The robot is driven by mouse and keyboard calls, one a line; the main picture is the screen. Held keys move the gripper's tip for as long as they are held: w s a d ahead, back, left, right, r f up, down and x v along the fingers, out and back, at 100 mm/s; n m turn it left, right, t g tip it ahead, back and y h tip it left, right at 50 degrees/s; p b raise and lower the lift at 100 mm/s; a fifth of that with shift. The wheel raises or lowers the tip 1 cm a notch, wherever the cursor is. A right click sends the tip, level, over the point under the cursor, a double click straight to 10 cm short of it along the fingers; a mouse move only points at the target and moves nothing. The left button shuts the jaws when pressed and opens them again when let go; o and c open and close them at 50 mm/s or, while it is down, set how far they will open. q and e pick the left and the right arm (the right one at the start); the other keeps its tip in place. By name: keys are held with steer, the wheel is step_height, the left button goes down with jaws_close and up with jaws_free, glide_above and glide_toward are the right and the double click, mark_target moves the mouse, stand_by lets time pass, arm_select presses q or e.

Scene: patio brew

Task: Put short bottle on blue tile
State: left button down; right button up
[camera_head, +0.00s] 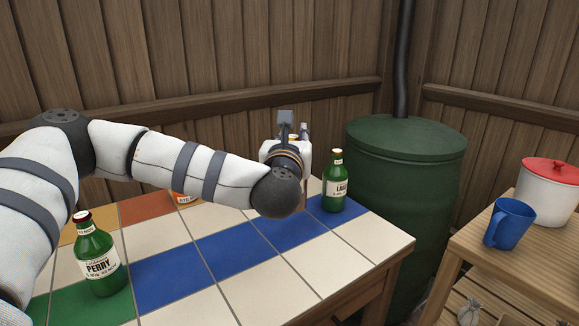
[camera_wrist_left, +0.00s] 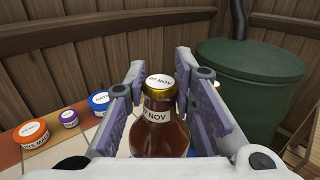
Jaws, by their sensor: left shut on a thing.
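My left gripper (camera_head: 293,132) is over the far part of the tiled table and is shut on a brown bottle. In the left wrist view the bottle (camera_wrist_left: 165,133) stands between the two fingers (camera_wrist_left: 163,100), with a gold cap and a "NOV" label. My wrist hides it in the head view, so I cannot tell whether its base touches the table. Blue tiles (camera_head: 228,249) run diagonally across the table. A green LAGER bottle (camera_head: 335,187) stands on the far right blue tile. A green PERRY bottle (camera_head: 98,266) stands at the front left. My right gripper is out of view.
An orange jar (camera_wrist_left: 31,134), a purple jar (camera_wrist_left: 69,119) and a blue jar (camera_wrist_left: 99,103) stand to the left of my gripper. A green barrel (camera_head: 405,190) is behind the table. A side table holds a blue mug (camera_head: 510,223) and a white pot (camera_head: 546,194).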

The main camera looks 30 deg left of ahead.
arm_select(q)
steer(key=f, duration=0.1)
steer(key=w+a+f, duration=0.1)
steer(key=f, duration=0.1)
steer(key=w+a+f, duration=0.1)
steer(key=shift+w+a+f, duration=0.2)
steer(key=shift+w+a, duration=0.05)
steer(key=shift+w+a+f+b, duration=0.15)
steer(key=shift+f+b, duration=0.25)
steer(key=shift+f, duration=1.25)
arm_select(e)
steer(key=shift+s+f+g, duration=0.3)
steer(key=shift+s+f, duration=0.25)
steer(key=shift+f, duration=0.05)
arm_select(q)
steer(key=shift+f, duration=0.15)
steer(key=c, duration=1.3)
jaws_free()
steer(key=shift+c, duration=0.2)
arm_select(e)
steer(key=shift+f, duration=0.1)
